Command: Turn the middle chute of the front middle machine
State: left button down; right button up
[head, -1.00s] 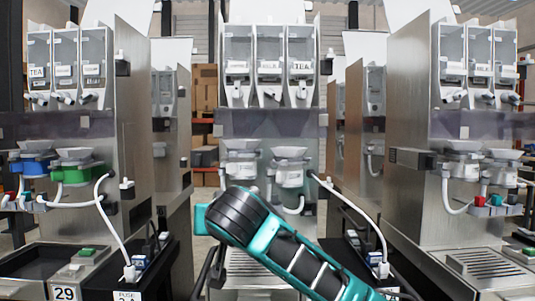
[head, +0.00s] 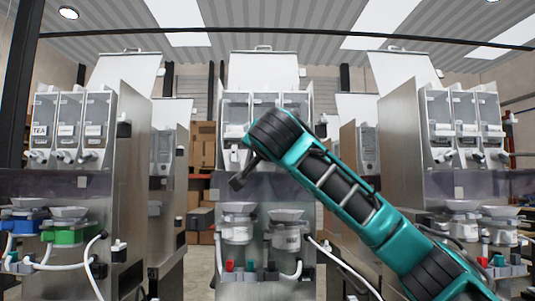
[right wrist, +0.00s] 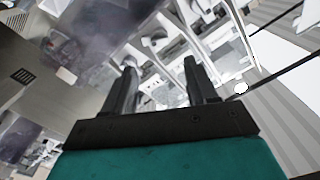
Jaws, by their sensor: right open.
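The front middle machine (head: 225,185) stands in the centre of the head view, with a row of three clear canisters above white chutes. Its left chute (head: 234,152) shows; my right arm covers the middle chute and most of the right one. My right gripper (head: 240,180) is dark and sits just below the left chute, in front of the machine. In the right wrist view, my right gripper (right wrist: 160,70) is open, with nothing between its fingers. Tilted white canister parts (right wrist: 160,40) appear beyond the fingertips; which chute is which I cannot tell. My left gripper is not in view.
Two white-grey grinders (head: 238,230) sit lower on the middle machine. A left machine (head: 130,170) and a right machine (head: 400,140) flank it, with gaps between. Raised white lids (head: 262,70) stand above the canisters.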

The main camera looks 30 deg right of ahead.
jog(key=p+x, duration=0.1)
jog(key=x, duration=0.7)
jog(key=shift+w, duration=0.25)
jog(key=shift+c, duration=0.2)
jog(key=c, duration=1)
